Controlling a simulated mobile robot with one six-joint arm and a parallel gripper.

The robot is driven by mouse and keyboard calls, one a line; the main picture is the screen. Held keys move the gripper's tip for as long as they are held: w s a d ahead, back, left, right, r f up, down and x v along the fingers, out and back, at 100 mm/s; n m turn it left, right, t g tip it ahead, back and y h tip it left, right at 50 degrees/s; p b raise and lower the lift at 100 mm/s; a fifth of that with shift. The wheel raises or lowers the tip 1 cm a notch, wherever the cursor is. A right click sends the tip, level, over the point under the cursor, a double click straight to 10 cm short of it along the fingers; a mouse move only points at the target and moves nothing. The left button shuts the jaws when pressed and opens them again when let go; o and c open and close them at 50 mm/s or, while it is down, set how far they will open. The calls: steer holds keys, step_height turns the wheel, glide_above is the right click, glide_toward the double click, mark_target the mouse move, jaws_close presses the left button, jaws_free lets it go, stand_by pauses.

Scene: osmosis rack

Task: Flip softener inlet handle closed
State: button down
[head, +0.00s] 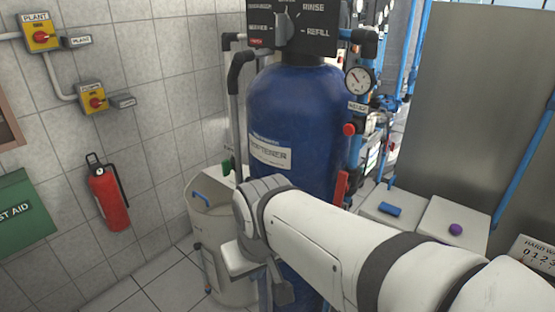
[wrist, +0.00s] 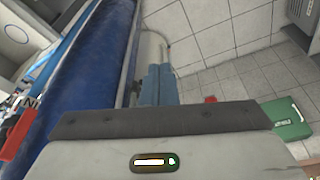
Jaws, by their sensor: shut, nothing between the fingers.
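The blue softener tank (head: 295,115) stands in the middle of the head view, with a dark valve head on top. A red lever (head: 341,187) shows at the tank's right side, just above my arm; its lower part is hidden. In the wrist view a red handle (wrist: 14,133) sits at the left edge, beside a white label whose text is cut off. I cannot tell for sure which is the inlet handle. My gripper (wrist: 159,68) is shut and empty, pointing at the wall and floor beside the tank, apart from the red handle. My forearm hides the tank's lower part.
A cream bin-like vessel (head: 209,215) stands left of the tank, close to my wrist. A fire extinguisher (head: 107,192) and a green first aid box (head: 26,213) hang on the tiled wall. A pressure gauge (head: 359,80) and pipes crowd the tank's right. Floor at lower left is clear.

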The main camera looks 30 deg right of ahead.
steer(key=w+d+f+n+g+h+b, duration=0.15)
steer(key=w+d+f+h+b, duration=0.3)
steer(key=b, duration=0.45)
steer(key=t+h+b, duration=0.1)
steer(key=h+b, duration=1.2)
steer(key=b, duration=0.2)
glide_toward(340, 190)
steer(key=w+a+r, duration=0.3)
steer(key=r, duration=0.1)
steer(key=shift+s+f, duration=0.1)
steer(key=shift+s, duration=0.2)
steer(key=d, duration=0.3)
steer(key=w+d, duration=0.1)
steer(key=d, duration=0.5)
steer(key=shift+w+d, duration=0.3)
steer(key=shift+d, duration=0.1)
